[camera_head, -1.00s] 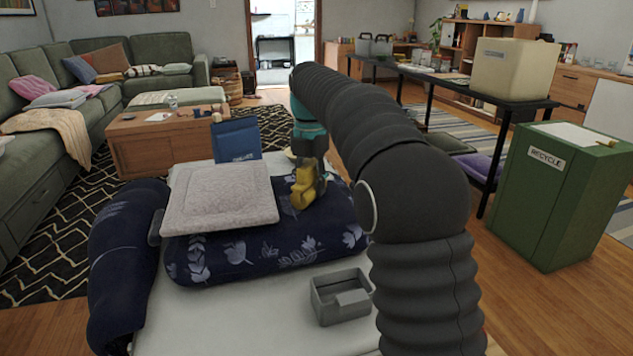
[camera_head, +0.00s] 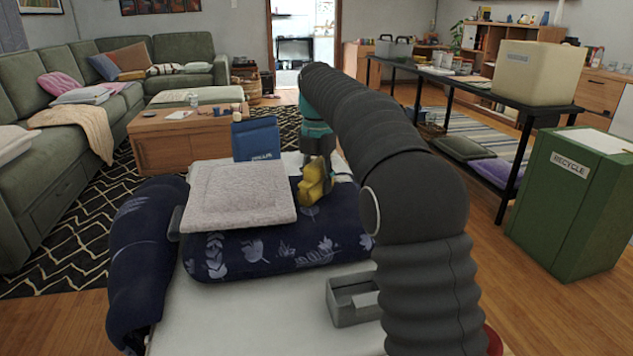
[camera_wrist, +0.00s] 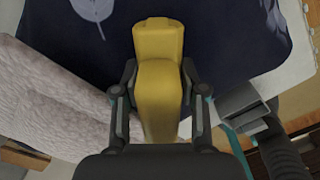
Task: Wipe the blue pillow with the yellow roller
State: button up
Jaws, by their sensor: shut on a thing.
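The blue pillow (camera_head: 290,247) is dark navy with pale leaf prints and lies flat on a white surface in front of me. A grey-beige cushion (camera_head: 238,196) covers its left part. My gripper (camera_wrist: 160,100) is shut on the yellow roller (camera_wrist: 158,75), whose far end reaches over the pillow in the wrist view. In the head view the roller (camera_head: 313,183) is upright at the cushion's right edge, low over the pillow's right side. I cannot tell whether it touches the pillow.
A blue box-like item (camera_head: 257,139) stands behind the cushion. A grey open tray (camera_head: 352,298) sits on the white surface (camera_head: 250,318) at the front. A second dark leaf-printed roll (camera_head: 142,262) is at the left. A green recycle bin (camera_head: 575,205) stands at the right.

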jog(key=shift+w+d+r, duration=0.1)
jog(key=shift+w+d, duration=0.15)
jog(key=shift+d, duration=1)
jog(key=shift+w+d+f, duration=0.1)
jog(key=shift+w+d, duration=0.15)
jog(key=shift+d, duration=0.95)
jog(key=shift+w+d+r, duration=0.1)
jog(key=shift+w+d, duration=0.15)
jog(key=shift+d, duration=1)
jog(key=shift+w+d, duration=0.2)
jog(key=shift+d, duration=0.7)
jog(key=shift+w+d, duration=0.15)
jog(key=shift+d, duration=0.7)
jog(key=shift+w+a+f, duration=0.1)
jog(key=shift+w+a, duration=0.05)
jog(key=shift+w, duration=0.35)
jog(key=shift+w+a+f, duration=0.1)
jog(key=shift+w, duration=0.4)
jog(key=shift+s+a+r, duration=0.1)
jog(key=shift+s+a, duration=0.25)
jog(key=shift+a, duration=1.5)
jog(key=shift+s+a, duration=0.4)
jog(key=shift+a, duration=1.45)
jog(key=shift+s+a+r, duration=0.1)
jog(key=shift+s+a, duration=0.25)
jog(key=shift+a, duration=1.5)
jog(key=shift+w+a+f, duration=0.15)
jog(key=shift+w+f, duration=0.05)
jog(key=shift+w, duration=0.8)
